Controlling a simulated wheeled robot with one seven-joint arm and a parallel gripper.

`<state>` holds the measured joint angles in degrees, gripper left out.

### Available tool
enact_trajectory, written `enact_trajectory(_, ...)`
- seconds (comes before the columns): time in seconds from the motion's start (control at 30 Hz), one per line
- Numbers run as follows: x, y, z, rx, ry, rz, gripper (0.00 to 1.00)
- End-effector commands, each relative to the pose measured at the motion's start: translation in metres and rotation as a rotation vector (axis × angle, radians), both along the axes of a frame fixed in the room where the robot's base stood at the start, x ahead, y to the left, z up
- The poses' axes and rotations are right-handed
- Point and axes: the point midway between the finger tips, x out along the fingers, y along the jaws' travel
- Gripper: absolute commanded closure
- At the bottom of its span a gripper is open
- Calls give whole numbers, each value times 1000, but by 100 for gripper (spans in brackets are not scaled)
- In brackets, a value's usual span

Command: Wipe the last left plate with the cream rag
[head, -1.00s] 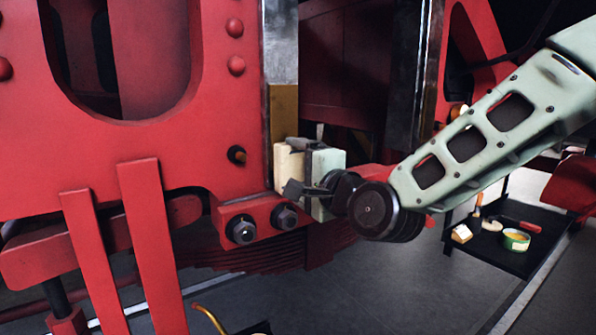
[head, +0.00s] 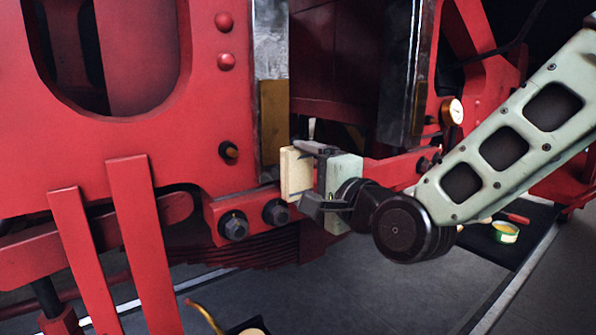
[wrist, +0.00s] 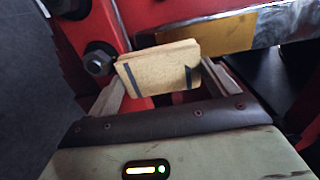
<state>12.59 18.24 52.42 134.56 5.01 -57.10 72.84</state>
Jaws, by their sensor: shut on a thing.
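The cream rag (head: 297,173), a folded block-like pad, is held in my gripper (head: 314,178). My gripper is shut on it, and the wrist view shows the rag (wrist: 158,68) between the two dark fingertips. The left plate (head: 271,50) is an upright steel strip on the red frame, grey above with a brown-yellow patch (head: 273,122) on its lower part. The rag is just below and right of that patch and looks apart from it. In the wrist view the brown patch (wrist: 228,35) is beyond the rag, to the upper right.
A green tin (head: 505,232) sits on a dark tray at the lower right.

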Motion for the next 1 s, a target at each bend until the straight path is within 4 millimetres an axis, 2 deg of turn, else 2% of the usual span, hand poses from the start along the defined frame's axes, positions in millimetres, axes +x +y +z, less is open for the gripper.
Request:
enact_trajectory(0.47, -6, -4, 1, 1, -2, 0, 33)
enact_trajectory(0.8, -27, -18, 2, 0, -1, 0, 33)
enact_trajectory(1.0, -29, -19, 1, 1, -2, 0, 33)
